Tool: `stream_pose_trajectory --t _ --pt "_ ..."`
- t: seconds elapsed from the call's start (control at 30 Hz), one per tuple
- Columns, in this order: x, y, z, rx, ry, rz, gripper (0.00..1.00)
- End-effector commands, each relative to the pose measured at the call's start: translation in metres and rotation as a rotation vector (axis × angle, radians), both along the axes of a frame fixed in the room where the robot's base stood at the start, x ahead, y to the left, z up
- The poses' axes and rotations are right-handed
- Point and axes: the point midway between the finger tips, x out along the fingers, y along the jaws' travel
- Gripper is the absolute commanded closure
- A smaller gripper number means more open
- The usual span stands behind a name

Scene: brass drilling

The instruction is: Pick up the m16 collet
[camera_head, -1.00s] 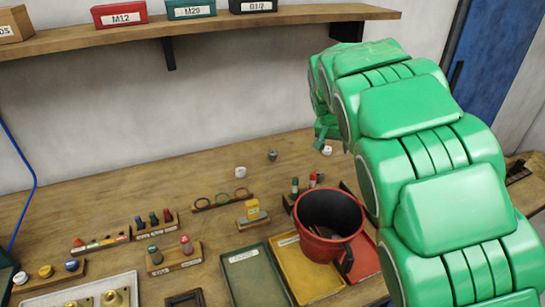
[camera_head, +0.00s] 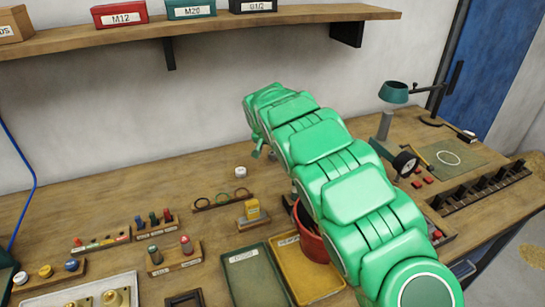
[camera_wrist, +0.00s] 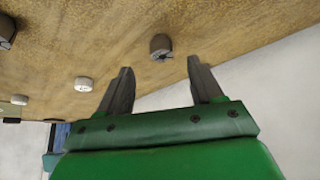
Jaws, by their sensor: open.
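A small dark grey slotted cylinder (camera_wrist: 160,46), which looks like a collet, stands on the wooden bench in the wrist view. It is just beyond and roughly between the fingertips of my gripper (camera_wrist: 159,63). My gripper is open, with nothing between its fingers. In the head view my gripper (camera_head: 258,151) is low over the back of the bench, and the grey cylinder is hidden behind my arm. A white piece (camera_head: 240,172) stands nearby; a white piece also shows in the wrist view (camera_wrist: 83,84). I cannot read an M16 mark on any piece.
A red bucket (camera_head: 312,243) is partly behind my arm. A ring rack (camera_head: 222,200) and a yellow block (camera_head: 252,209) are in front of the white piece. A green lamp (camera_head: 394,92) stands at right. Bench behind the racks at left is clear.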

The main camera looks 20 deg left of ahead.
Motion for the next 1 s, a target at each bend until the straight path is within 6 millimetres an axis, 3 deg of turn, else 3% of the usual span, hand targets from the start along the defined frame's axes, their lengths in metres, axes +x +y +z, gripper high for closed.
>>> stream_pose_trajectory --t 0.47,1.0 --pt "0.014 0.003 -0.021 0.002 -0.002 0.000 0.34" --pt "0.036 0.009 -0.059 0.000 -0.001 0.000 0.34"
